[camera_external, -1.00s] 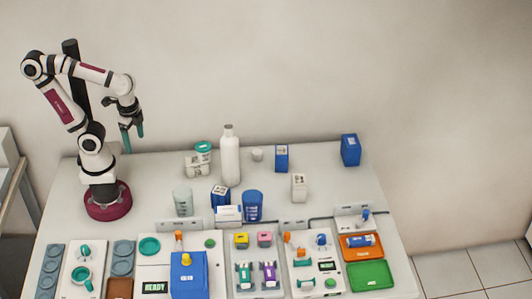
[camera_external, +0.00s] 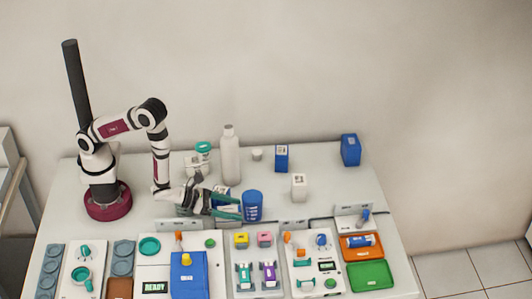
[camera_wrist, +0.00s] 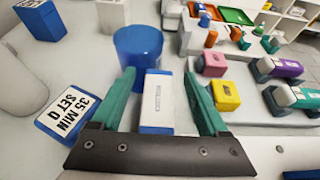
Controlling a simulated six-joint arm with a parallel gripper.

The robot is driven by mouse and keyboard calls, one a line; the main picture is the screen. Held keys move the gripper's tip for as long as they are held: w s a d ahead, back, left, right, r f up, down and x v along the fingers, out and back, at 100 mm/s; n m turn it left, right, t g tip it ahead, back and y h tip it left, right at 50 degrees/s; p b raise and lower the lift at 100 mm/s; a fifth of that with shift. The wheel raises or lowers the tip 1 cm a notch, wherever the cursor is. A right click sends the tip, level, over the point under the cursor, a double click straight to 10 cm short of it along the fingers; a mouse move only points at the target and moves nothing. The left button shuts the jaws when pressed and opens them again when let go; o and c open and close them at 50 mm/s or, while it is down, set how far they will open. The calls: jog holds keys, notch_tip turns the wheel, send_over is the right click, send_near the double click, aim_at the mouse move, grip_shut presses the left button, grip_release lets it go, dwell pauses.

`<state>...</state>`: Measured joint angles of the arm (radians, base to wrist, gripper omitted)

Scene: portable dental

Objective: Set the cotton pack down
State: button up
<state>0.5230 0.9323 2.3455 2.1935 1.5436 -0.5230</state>
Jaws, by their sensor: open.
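The likely cotton pack is a small white box with blue sides (camera_wrist: 156,105) and faint print on its top. It lies between the two green fingers of my gripper (camera_wrist: 160,74) in the wrist view. The fingers are open, one on each side of it; I cannot tell whether either touches it. In the external view my gripper (camera_external: 240,209) reaches low over the table from the left, pointing right, and its fingers partly cover the pack. The pack rests in the same spot on the table, just left of a blue cup (camera_external: 253,206).
The blue cup (camera_wrist: 138,45) stands close beyond the fingertips. A blue box marked "35 MIN SET Q" (camera_wrist: 68,118) is close left of the left finger. A tall white bottle (camera_external: 230,158) stands behind. Devices with pink and yellow blocks (camera_wrist: 225,96) lie to the right.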

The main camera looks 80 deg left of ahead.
jog(key=shift+x, duration=1.2)
grip_shut()
jog(key=shift+r, duration=0.1)
